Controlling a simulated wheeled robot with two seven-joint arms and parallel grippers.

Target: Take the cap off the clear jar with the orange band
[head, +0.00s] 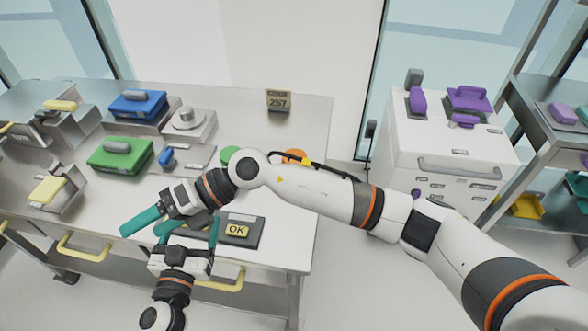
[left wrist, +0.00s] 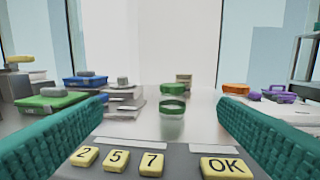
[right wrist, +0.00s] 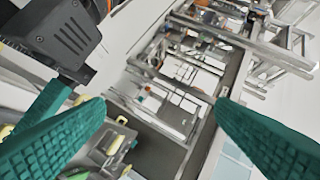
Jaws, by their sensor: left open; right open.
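An orange lid or band (head: 294,156) shows behind my right arm in the head view. It also shows in the left wrist view (left wrist: 236,89) at the right; the jar body under it is mostly hidden by a finger. A clear jar with a green band (left wrist: 172,108) stands ahead in the left wrist view. My left gripper (head: 190,231) is open and empty above the keypad at the table's front edge. My right gripper (head: 142,224) is open and empty, reaching across to the left, close beside the left one. Both grippers are apart from the orange item.
A keypad (head: 262,233) with an OK key lies on the table's front part. A 257 sign (head: 278,100) stands at the back. A white cabinet (head: 437,133) with purple items stands right. My right arm crosses the table.

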